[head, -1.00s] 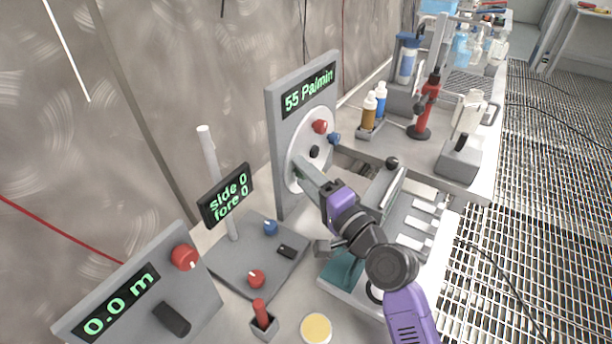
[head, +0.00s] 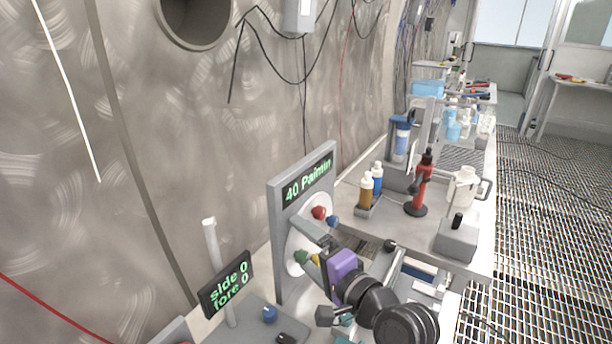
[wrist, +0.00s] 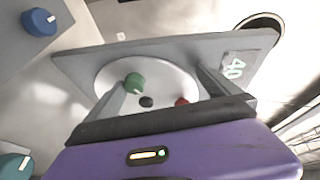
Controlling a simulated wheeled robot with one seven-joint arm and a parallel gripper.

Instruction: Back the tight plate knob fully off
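A grey upright panel (head: 277,240) carries a round white plate (head: 291,262) and a green readout of 40 Pa/min. In the head view, a red knob (head: 319,212), a green knob (head: 301,257) and a yellow knob (head: 315,259) show at the plate. In the wrist view, the green knob (wrist: 134,82), a black knob (wrist: 146,101) and a red knob (wrist: 181,101) show on the plate (wrist: 165,75). My gripper (head: 306,247) is at the plate with its fingers wide apart. Its left finger in the wrist view (wrist: 158,82) is close to the green knob; contact cannot be told.
A side/fore display (head: 228,284) stands in front of the panel, left of my arm. Bottles (head: 367,190) and a red stand (head: 421,185) are farther along the bench. Grated floor lies to the right.

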